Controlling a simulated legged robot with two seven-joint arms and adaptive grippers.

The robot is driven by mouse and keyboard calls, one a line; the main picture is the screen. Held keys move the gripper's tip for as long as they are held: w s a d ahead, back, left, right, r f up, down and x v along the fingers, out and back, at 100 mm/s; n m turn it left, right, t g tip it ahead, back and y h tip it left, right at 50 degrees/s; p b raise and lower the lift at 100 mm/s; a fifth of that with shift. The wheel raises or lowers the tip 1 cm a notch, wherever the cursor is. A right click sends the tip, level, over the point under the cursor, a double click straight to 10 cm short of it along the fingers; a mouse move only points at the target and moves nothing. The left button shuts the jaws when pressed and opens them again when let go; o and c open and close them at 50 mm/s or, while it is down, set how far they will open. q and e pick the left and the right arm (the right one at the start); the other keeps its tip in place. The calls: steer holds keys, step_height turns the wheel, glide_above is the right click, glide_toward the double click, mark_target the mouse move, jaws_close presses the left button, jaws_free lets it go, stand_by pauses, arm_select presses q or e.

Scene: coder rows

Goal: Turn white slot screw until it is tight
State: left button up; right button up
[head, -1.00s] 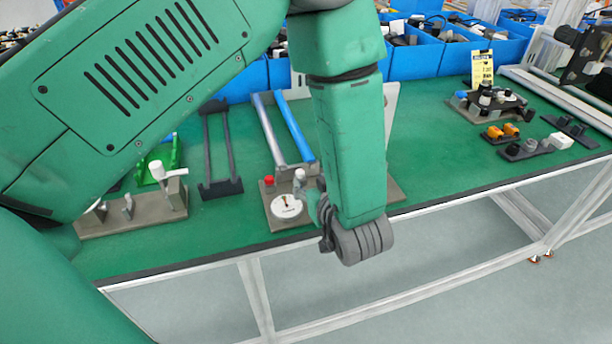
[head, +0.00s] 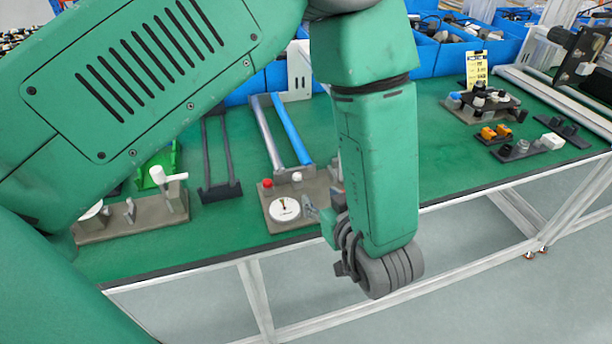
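My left gripper (head: 322,214) shows at the end of the green arm, by the front edge of the green table, and is mostly hidden behind my own wrist. Its fingers point away, near the right side of a grey plate (head: 272,222) with a white dial (head: 284,209), a red button (head: 267,183) and a small pale knob (head: 296,177). I cannot tell whether the fingers are open or shut. I see no clear slot on any white part, so I cannot tell which is the white slot screw. My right gripper is not in view.
A grey block with a white lever (head: 172,178) stands at the left. Dark and blue bar frames (head: 290,130) lie behind the plate. A dark board with several knobs (head: 484,104) and orange parts (head: 496,133) lie at the right. Blue bins (head: 480,48) line the back.

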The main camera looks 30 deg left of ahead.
mark_target(298, 176)
arm_select(q)
steer(key=x, duration=1.3)
steer(key=shift+w+a+f, duration=0.1)
steer(key=shift+a+f, duration=0.2)
steer(key=shift+c, duration=0.3)
jaws_close()
